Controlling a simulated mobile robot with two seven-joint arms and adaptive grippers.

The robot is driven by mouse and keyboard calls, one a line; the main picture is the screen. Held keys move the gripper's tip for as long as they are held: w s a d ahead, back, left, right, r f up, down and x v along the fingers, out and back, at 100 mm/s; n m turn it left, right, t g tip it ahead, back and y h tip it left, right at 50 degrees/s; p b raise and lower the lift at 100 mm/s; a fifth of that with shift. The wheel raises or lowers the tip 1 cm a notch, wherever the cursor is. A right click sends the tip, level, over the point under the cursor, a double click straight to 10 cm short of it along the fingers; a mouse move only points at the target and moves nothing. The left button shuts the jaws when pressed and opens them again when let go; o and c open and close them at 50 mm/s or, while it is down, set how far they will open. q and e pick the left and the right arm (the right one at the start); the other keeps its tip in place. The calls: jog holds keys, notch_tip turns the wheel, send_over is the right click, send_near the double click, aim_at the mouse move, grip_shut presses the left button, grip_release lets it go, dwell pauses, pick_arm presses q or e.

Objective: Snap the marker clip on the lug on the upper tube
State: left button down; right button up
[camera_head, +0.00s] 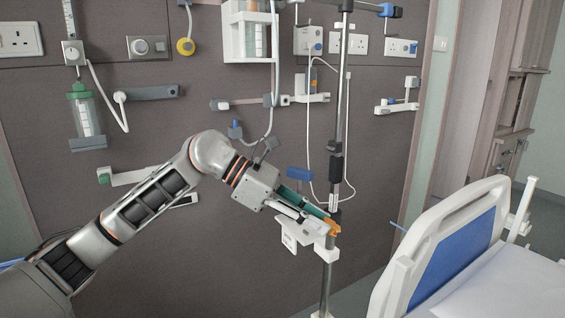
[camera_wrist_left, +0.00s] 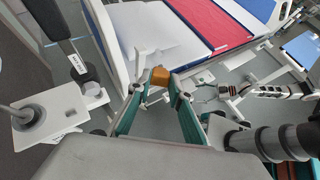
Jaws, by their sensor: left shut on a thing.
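The orange marker clip (camera_head: 333,228) is between the fingertips of my left gripper (camera_head: 318,214), close to the upright metal pole in the head view. My left gripper is shut on the clip. In the left wrist view the clip (camera_wrist_left: 159,75) sits at the tips of the green-sided fingers. The upper tube (camera_head: 342,90) is the shiny upper part of the pole, above the black collar (camera_head: 336,168). I cannot make out the lug clearly, nor tell whether the clip touches the pole.
A white bracket (camera_head: 290,241) hangs just below my left gripper by the pole. A white cable loops beside the pole. The bed (camera_head: 440,250) stands at the right. Wall rails and sockets are behind. The floor between pole and bed looks clear.

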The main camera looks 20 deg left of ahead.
pick_arm(q)
jog(key=w+a+r+n+t+b, duration=0.3)
jog(key=w+a+r+n+t, duration=0.1)
jog(key=a+r+n+t, duration=0.3)
notch_tip(320, 180, up, 4)
jog(key=a+t, duration=0.2)
jog(key=t, duration=0.2)
jog(key=shift+n, duration=0.3)
pick_arm(e)
jog(key=f, duration=0.2)
jog(key=s+f, duration=0.1)
jog(key=shift+d+f, duration=0.25)
pick_arm(q)
jog(key=shift+s+f+t, duration=0.1)
jog(key=shift+t, duration=0.2)
jog(key=shift+p+x, duration=0.85)
jog(key=shift+x, duration=1.95)
pick_arm(e)
jog(key=shift+s+a+r, duration=0.25)
jog(key=shift+s+r, duration=0.1)
pick_arm(q)
jog(key=shift+f, duration=0.1)
pick_arm(e)
jog(key=shift+w+r, duration=0.2)
jog(key=shift+w, duration=0.05)
